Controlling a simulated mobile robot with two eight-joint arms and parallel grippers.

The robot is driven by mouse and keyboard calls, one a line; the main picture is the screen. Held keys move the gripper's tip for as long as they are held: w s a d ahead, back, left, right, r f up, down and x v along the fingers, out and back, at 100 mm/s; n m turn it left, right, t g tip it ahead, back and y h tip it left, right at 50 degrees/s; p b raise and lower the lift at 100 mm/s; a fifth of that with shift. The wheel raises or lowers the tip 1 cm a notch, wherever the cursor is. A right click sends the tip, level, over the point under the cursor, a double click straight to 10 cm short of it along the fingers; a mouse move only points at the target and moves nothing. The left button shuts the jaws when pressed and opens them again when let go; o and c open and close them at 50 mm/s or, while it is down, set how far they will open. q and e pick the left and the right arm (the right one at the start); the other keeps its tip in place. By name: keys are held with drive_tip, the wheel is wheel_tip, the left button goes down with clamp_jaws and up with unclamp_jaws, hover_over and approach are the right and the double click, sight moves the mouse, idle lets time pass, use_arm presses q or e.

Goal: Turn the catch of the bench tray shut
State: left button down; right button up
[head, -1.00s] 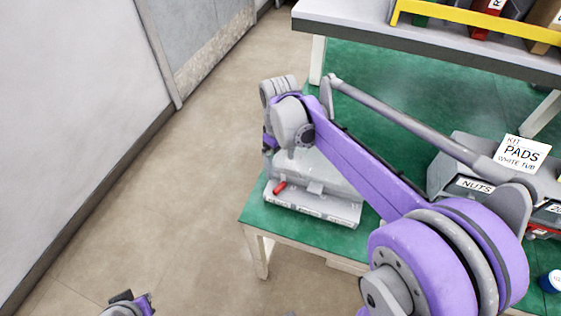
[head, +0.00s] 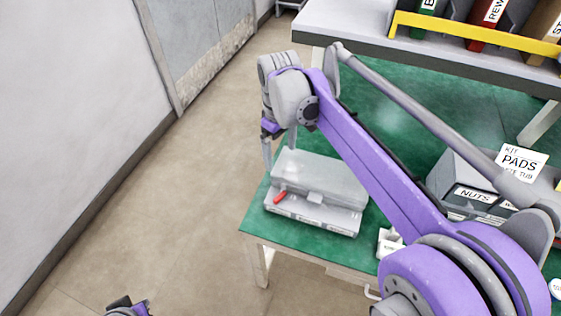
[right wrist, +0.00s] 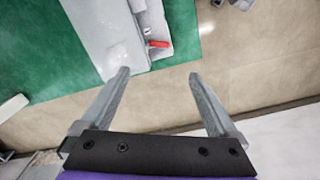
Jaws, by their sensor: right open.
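The bench tray (head: 325,219) is a grey box with a closed-looking translucent lid (head: 320,172), standing at the left corner of the green bench. Its red catch (head: 280,197) is on the front face near the left end. The tray (right wrist: 108,35) and the red catch (right wrist: 158,44) also show in the right wrist view, beyond the fingertips. My right gripper (head: 279,155) hangs just behind and left of the tray; its two fingers (right wrist: 158,75) are apart with nothing between them. My left gripper (head: 128,305) shows only in part at the bottom left edge.
The green bench top (head: 405,125) bears a grey bin labelled NUTS (head: 475,185) and a PADS card (head: 522,162). A small white item (head: 388,243) stands right of the tray. A shelf with a yellow rail (head: 470,32) overhangs the back. Open floor (head: 170,200) lies left.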

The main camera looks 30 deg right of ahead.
use_arm(q)
drive_tip(key=shift+r, duration=0.15)
use_arm(e)
drive_tip(key=shift+r, duration=1.7)
drive_tip(key=shift+f, duration=0.1)
drive_tip(key=c, duration=0.3)
drive_tip(key=shift+w+f+m, duration=0.1)
drive_tip(key=shift+f+m, duration=0.3)
drive_tip(key=shift+m, duration=0.2)
drive_tip(key=shift+c, duration=1.4)
drive_tip(key=f+m, duration=0.1)
drive_tip(key=m, duration=0.1)
drive_tip(key=f+m, duration=0.2)
drive_tip(key=f+m+p, duration=0.1)
drive_tip(key=f+m, duration=0.1)
drive_tip(key=m, duration=0.1)
drive_tip(key=shift+w+d, duration=0.1)
drive_tip(key=shift+w, duration=0.3)
drive_tip(key=shift+c, duration=0.7)
drive_tip(key=m, duration=0.9)
hover_over(280, 195)
wheel_tip(280, 195, down, 6)
use_arm(q)
drive_tip(key=shift+w+r, duration=0.25)
drive_tip(key=shift+r, duration=0.2)
use_arm(e)
drive_tip(key=shift+m, duration=0.4)
wheel_tip(280, 195, down, 11)
drive_tip(key=shift+f, duration=0.15)
